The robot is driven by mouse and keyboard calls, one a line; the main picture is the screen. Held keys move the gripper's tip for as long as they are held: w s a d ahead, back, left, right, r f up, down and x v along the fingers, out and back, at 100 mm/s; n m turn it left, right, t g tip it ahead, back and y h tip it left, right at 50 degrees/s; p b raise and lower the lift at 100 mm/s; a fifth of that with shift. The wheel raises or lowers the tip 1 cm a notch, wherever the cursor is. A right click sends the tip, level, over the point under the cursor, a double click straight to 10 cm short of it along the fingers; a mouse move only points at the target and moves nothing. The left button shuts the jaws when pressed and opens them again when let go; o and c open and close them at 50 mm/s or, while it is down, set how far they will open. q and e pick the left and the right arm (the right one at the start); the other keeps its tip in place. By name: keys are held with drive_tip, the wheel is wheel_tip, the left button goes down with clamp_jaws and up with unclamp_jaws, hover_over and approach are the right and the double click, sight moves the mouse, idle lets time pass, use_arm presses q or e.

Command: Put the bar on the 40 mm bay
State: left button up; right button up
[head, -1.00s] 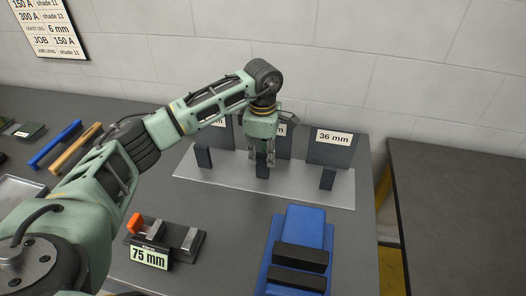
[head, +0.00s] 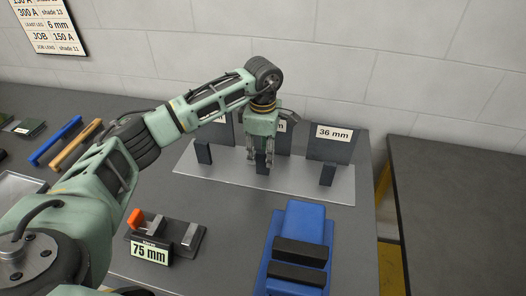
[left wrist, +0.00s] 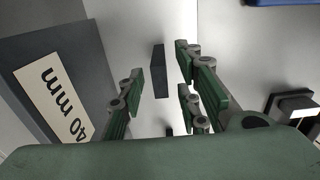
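My left gripper (head: 262,166) points down at the middle bay of the light plate (head: 225,178). In the left wrist view its fingers (left wrist: 160,95) are apart, with a clear gap. The 40 mm bay's dark panel and label (left wrist: 58,103) stand left of the fingers there. A dark upright block (left wrist: 158,70) shows in the gap between the fingers, not visibly gripped. In the head view the gripper mostly covers the middle bay's label. I cannot identify the bar with certainty. My right gripper is not in view.
The 36 mm bay (head: 331,147) stands to the right. A 75 mm fixture (head: 148,253) with an orange part and a blue block (head: 305,222) with dark strips are nearer. Blue (head: 56,145) and tan (head: 76,146) sticks lie left. A dark bench (head: 460,190) stands beyond a gap at right.

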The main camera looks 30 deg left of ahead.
use_arm(q)
drive_tip(key=shift+r+b, duration=0.3)
drive_tip(key=shift+r, duration=0.15)
wheel_tip(320, 180, up, 11)
drive_tip(key=b, duration=0.3)
drive_tip(key=shift+r, duration=0.15)
drive_tip(key=shift+s, duration=0.1)
